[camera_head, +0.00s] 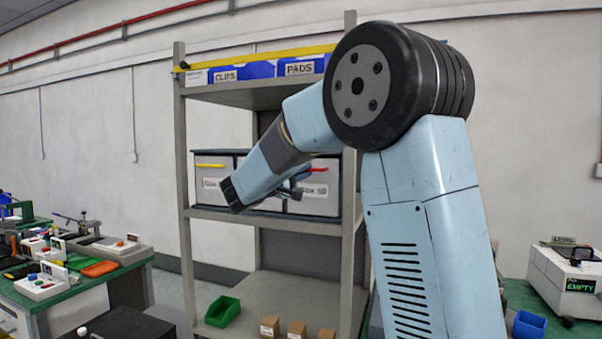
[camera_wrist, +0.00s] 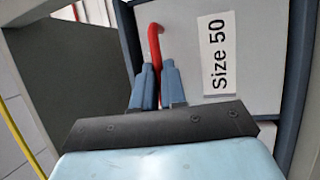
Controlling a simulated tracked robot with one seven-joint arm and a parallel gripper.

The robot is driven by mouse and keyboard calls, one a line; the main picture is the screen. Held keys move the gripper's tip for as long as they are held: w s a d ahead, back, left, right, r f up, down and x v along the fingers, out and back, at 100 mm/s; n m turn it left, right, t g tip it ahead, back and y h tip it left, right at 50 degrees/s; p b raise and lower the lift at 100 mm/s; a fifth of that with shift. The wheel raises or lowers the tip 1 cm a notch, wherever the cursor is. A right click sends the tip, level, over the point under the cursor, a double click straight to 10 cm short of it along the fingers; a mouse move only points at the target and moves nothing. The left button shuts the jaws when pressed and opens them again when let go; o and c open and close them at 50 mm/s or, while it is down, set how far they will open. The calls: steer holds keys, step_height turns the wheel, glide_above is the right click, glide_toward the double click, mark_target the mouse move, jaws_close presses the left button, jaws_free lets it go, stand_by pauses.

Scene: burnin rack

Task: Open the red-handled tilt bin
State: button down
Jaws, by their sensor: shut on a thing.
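The red-handled tilt bin (camera_head: 322,201) is a pale grey bin at the right end of the rack's middle shelf, partly hidden behind my arm. Its red handle (camera_head: 318,169) shows near its top edge. In the wrist view the bin front (camera_wrist: 258,88) carries a white label reading "Size 50", and the red handle (camera_wrist: 155,42) runs down between my fingers. My gripper (camera_wrist: 157,72) is shut on the red handle. In the head view the gripper (camera_head: 295,187) is in front of the bin, its fingertips small and partly hidden. The bin front looks closed against its frame.
A bin with a yellow handle (camera_head: 209,166) sits to the left on the same shelf. Blue boxes marked CLIPS (camera_head: 226,75) and PADS (camera_head: 299,69) stand above. A green tray (camera_head: 222,311) and small cartons (camera_head: 297,329) are on the lower shelf. A rack post (camera_head: 184,150) stands at left.

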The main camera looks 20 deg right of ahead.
steer(key=shift+d+f, duration=0.1)
steer(key=shift+f, duration=0.15)
stand_by(0.7)
